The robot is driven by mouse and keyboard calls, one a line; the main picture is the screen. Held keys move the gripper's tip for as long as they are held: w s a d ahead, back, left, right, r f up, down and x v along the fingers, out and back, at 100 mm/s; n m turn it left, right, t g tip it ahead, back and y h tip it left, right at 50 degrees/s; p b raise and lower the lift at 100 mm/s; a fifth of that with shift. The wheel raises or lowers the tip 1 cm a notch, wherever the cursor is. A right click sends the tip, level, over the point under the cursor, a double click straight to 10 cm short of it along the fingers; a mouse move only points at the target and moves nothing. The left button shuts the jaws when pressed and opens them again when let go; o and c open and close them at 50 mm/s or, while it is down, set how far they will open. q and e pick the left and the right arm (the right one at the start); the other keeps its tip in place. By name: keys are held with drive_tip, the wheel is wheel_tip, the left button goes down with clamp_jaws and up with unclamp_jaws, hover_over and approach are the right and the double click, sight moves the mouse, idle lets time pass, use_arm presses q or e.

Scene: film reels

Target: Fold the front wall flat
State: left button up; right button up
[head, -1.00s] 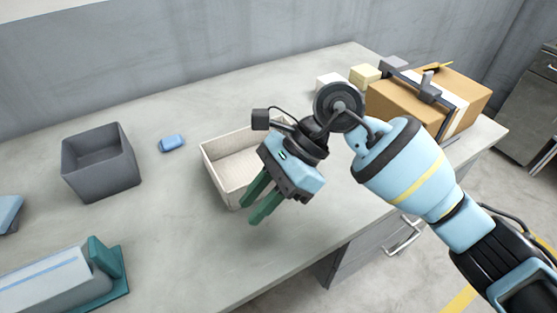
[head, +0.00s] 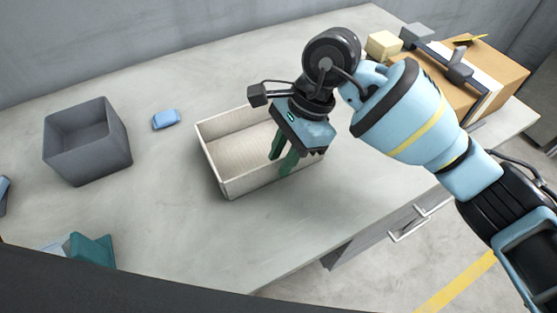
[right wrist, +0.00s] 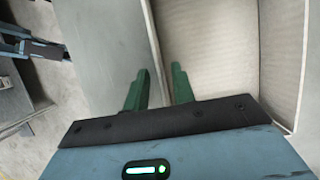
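An open pale box (head: 207,158) with a ribbed lining stands on the grey table. Its front wall (head: 250,184) is upright and faces the near edge. My right gripper (head: 278,167) reaches down from above to the front wall, with its two green fingers apart. In the right wrist view, the front wall's thin top edge (right wrist: 151,30) runs towards the gap between the fingers (right wrist: 160,70), with the box inside (right wrist: 205,45) on the right. I cannot tell whether the fingers touch the wall. My left gripper is not in view.
A dark grey bin (head: 88,142) and a small blue item (head: 166,120) stand left of the box. A teal object (head: 92,252) is at the lower left. A cardboard carton (head: 508,75) and a yellow block (head: 383,45) are at the back right.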

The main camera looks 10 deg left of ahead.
drive_tip(key=shift+x, duration=1.2)
clamp_jaws()
drive_tip(key=shift+d, duration=0.1)
